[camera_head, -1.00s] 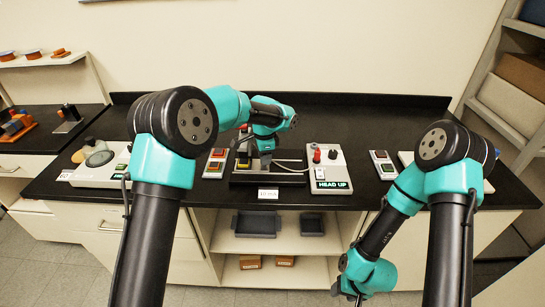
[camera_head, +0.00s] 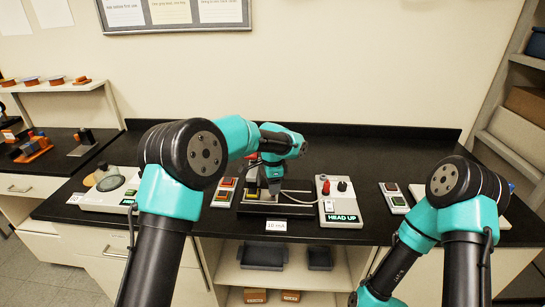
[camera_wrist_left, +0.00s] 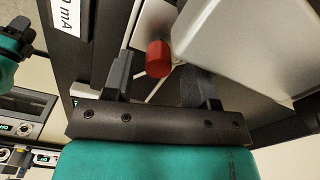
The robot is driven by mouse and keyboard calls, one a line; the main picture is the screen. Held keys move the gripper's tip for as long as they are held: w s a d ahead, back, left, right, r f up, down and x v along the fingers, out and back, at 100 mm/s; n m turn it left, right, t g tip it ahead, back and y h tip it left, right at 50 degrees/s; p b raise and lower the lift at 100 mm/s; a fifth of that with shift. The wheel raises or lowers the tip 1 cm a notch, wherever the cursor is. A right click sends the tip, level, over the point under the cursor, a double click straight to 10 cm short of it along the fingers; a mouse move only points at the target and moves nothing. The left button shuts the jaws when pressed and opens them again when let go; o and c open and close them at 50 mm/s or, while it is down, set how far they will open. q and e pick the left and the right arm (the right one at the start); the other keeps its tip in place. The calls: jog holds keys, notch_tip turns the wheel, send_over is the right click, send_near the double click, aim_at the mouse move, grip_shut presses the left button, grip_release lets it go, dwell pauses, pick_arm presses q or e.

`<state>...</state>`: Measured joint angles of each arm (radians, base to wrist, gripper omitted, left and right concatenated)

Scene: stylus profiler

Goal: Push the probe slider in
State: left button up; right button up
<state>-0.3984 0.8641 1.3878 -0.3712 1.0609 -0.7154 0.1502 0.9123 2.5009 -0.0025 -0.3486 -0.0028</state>
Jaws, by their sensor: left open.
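The profiler (camera_head: 277,209), a dark base with a pale label on its front, stands on the black bench in the head view. My left gripper (camera_head: 271,185) points down over it and hides much of its middle. In the left wrist view the open left gripper (camera_wrist_left: 158,78) has a red knob (camera_wrist_left: 158,57) between its two fingers, with gaps at the sides. I cannot tell whether this knob belongs to the probe slider. My right gripper is out of the picture below the head view.
A control box (camera_head: 339,204) marked HEAD UP stands right of the profiler. Button plates (camera_head: 223,193) (camera_head: 394,198) lie on both sides. A white device (camera_head: 100,194) with a round stage is at the left. The bench behind is clear.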

pick_arm(q)
notch_tip(320, 180, up, 16)
dwell(0.5)
jog(key=shift+f, duration=0.1)
